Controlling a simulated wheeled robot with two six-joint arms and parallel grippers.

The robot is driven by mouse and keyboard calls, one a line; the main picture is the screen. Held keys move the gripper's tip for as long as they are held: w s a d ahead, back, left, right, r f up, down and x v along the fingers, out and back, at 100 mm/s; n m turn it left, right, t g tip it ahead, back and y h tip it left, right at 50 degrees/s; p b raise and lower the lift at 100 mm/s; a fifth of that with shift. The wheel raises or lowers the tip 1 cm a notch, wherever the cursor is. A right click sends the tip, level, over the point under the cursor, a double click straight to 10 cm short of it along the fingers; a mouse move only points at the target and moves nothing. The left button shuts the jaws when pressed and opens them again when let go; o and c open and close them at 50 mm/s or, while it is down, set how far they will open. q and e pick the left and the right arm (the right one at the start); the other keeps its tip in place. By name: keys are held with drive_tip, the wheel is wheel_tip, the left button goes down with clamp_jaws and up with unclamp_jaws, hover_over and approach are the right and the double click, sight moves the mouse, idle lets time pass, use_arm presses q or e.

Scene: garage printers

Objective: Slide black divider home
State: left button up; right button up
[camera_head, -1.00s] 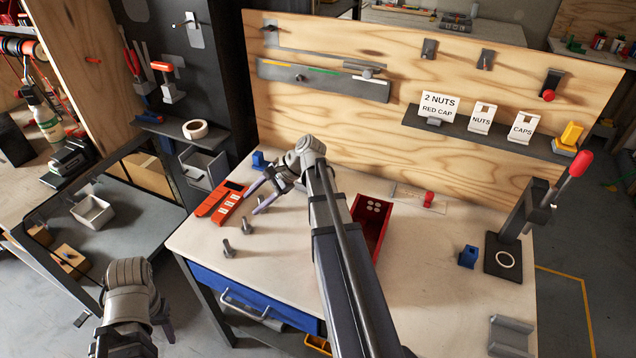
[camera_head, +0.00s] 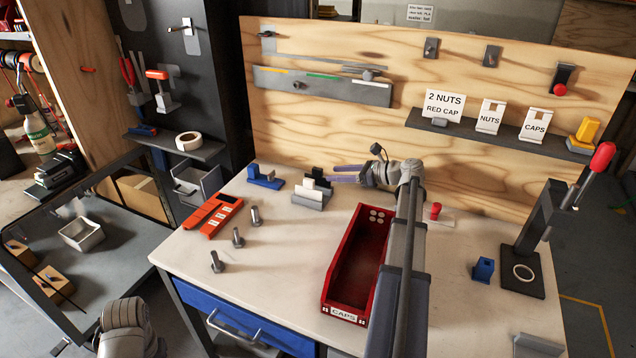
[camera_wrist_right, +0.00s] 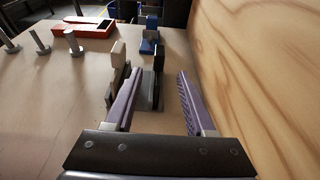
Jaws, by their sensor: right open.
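The black divider (camera_head: 318,178) stands upright at a grey slotted holder (camera_head: 310,200) near the back of the workbench, beside a white upright piece (camera_head: 306,187). My right gripper (camera_head: 338,174) is open just right of the holder, its purple fingers pointing left toward it. In the right wrist view the black divider (camera_wrist_right: 157,78) shows in the gap between the open fingers (camera_wrist_right: 160,74), nearer the left one. No contact is visible, and its depth between the fingers is unclear. My left wrist is at the lower left; its fingers are out of view.
A red CAPS bin (camera_head: 345,308) stands right of the holder, below my right arm. The plywood back panel (camera_head: 330,135) is close behind the gripper.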

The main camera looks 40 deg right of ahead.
sight(317, 176)
drive_tip(key=shift+r+b+x, duration=0.2)
drive_tip(key=shift+r+x, duration=0.05)
drive_tip(key=shift+x, duration=1.55)
drive_tip(key=shift+r+b+x, duration=0.2)
drive_tip(key=shift+x, duration=1.6)
drive_tip(key=shift+a, duration=0.15)
drive_tip(key=shift+c, duration=0.3)
clamp_jaws()
